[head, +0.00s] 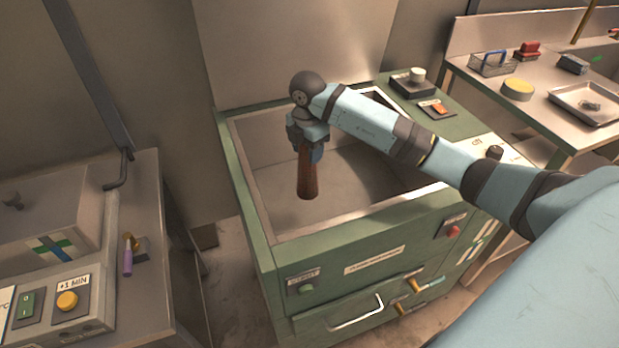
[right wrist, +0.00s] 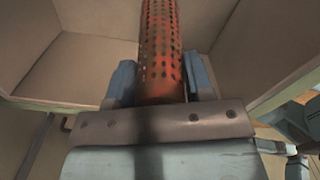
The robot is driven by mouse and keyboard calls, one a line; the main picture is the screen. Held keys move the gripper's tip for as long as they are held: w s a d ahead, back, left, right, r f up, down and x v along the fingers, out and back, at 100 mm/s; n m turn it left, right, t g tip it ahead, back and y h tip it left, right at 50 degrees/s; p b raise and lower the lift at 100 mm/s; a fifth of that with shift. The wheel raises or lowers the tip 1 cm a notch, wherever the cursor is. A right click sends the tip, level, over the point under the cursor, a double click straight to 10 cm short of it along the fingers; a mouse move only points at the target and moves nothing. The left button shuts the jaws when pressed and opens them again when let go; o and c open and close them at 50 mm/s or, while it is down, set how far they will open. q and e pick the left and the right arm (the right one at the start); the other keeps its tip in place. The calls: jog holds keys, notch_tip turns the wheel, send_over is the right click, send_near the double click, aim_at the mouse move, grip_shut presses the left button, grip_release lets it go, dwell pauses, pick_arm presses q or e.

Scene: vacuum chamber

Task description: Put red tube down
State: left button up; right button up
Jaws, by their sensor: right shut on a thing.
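The red tube (head: 308,178) is a perforated, dark red cylinder. It hangs upright below my right gripper (head: 308,150), inside the open vacuum chamber (head: 245,190) with its green rim. In the right wrist view the red tube (right wrist: 161,50) stands between the two blue fingers of my right gripper (right wrist: 160,85), which is shut on it. In the head view the tube's lower end appears above the chamber floor; I cannot tell whether it touches. The tube's upper part is hidden by the gripper. My left gripper is not in view.
The chamber walls surround the tube, and its grey floor (head: 355,180) looks bare. A panel with a red button (head: 453,231) is on its front. A bench at right holds a wire basket (head: 493,64), a yellow disc (head: 517,89) and a metal tray (head: 585,103). Another machine (head: 50,250) stands at left.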

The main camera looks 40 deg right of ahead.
notch_tip(320, 180, down, 10)
jog(key=shift+b, duration=0.45)
jog(key=o, duration=1.2)
jog(key=shift+w+f, duration=0.1)
jog(key=shift+f, duration=0.05)
jog(key=shift+c, duration=0.2)
notch_tip(320, 180, up, 12)
jog(key=p, duration=0.1)
jog(key=shift+r, duration=0.2)
